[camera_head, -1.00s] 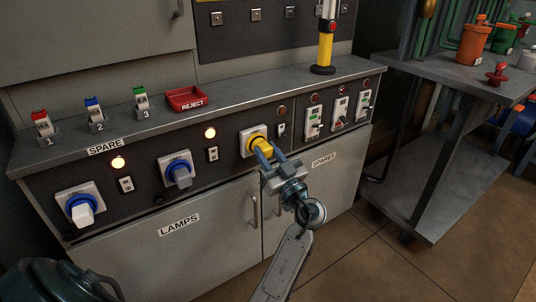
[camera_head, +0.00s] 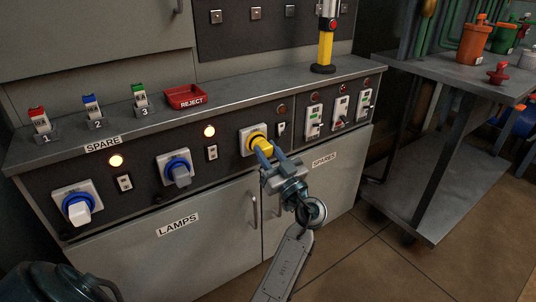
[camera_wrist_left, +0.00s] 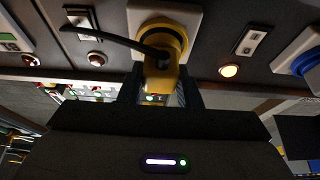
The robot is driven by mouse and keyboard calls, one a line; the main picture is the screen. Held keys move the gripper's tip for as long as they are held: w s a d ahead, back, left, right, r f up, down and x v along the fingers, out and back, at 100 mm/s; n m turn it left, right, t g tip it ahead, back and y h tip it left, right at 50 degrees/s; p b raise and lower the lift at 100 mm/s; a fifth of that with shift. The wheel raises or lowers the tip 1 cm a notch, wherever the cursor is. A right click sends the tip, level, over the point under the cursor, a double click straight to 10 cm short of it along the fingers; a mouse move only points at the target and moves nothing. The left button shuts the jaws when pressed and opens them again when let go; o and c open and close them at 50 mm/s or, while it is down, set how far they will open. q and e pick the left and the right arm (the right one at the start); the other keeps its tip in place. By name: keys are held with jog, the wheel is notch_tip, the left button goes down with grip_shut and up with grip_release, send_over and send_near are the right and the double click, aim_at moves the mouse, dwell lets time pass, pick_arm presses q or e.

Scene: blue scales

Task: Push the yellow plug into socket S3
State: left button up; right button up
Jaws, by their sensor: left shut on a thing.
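The yellow plug (camera_head: 258,141) is at the third socket from the left, a square white plate (camera_head: 244,134) with a round yellow fitting. No S3 label is readable. My left gripper (camera_head: 268,151) is shut on the plug, its two bluish fingers on either side of it. In the left wrist view the plug (camera_wrist_left: 160,77) sits between the fingers, with a dark cable curving left. My right gripper is not in view.
A white plug (camera_head: 79,212) and a grey plug (camera_head: 181,175) sit in the blue-ringed sockets to the left, with lit lamps (camera_head: 116,160) above them. The lamp (camera_head: 282,108) above the third socket is dark. A red REJECT tray (camera_head: 184,97) stands on the ledge.

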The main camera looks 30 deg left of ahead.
pick_arm(q)
jog(key=shift+w+a+b, duration=0.25)
jog(key=shift+a+b, duration=0.1)
jog(key=shift+a, duration=0.25)
dwell(0.3)
jog(key=o, duration=1)
